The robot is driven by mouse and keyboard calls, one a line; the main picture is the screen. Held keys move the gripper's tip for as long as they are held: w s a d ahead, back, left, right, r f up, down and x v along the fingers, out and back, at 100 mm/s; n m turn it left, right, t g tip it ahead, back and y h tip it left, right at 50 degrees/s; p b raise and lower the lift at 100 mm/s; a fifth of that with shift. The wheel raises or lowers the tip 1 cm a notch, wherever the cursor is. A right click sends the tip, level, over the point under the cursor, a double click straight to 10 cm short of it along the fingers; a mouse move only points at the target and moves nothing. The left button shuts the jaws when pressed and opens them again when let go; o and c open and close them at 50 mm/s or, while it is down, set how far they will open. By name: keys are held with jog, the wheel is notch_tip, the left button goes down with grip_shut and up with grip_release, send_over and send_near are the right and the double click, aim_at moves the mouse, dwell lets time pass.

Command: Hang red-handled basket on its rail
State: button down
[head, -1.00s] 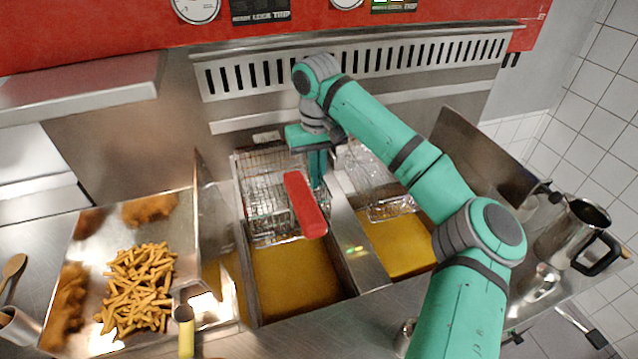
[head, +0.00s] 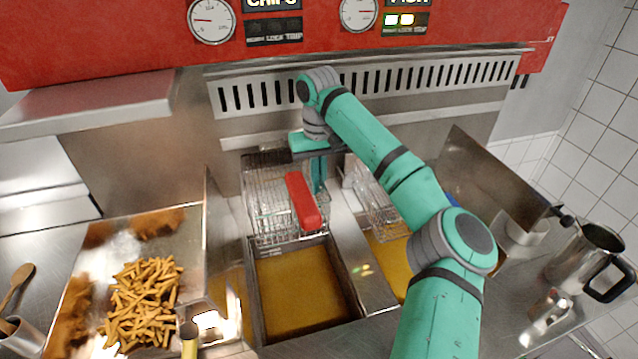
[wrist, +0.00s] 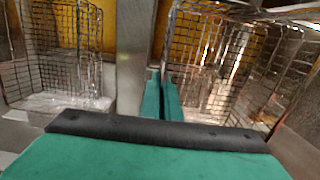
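The red-handled basket (head: 262,217) is a wire mesh basket at the back of the left fryer vat, near the back panel. Its red handle (head: 303,202) points toward the front. My gripper (head: 318,188) reaches down just right of the handle, at the basket's right side. In the wrist view my gripper's two fingers (wrist: 161,97) are close together, beside the mesh basket on the right (wrist: 215,60). I see nothing clearly between the fingers. Whether they touch the basket wire I cannot tell. The rail's contact with the basket is hidden by my gripper and the mesh.
A second wire basket (head: 375,200) stands in the right vat, behind my arm. Yellow oil (head: 300,290) fills the left vat's open front. A tray of fries (head: 145,300) lies at left. A metal jug (head: 585,255) stands at right.

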jog(key=shift+d+f, duration=0.1)
jog(key=shift+d, duration=0.05)
notch_tip(320, 180, down, 3)
notch_tip(320, 180, down, 3)
jog(key=shift+d+f, duration=0.1)
dwell(1.7)
jog(key=shift+w, duration=0.1)
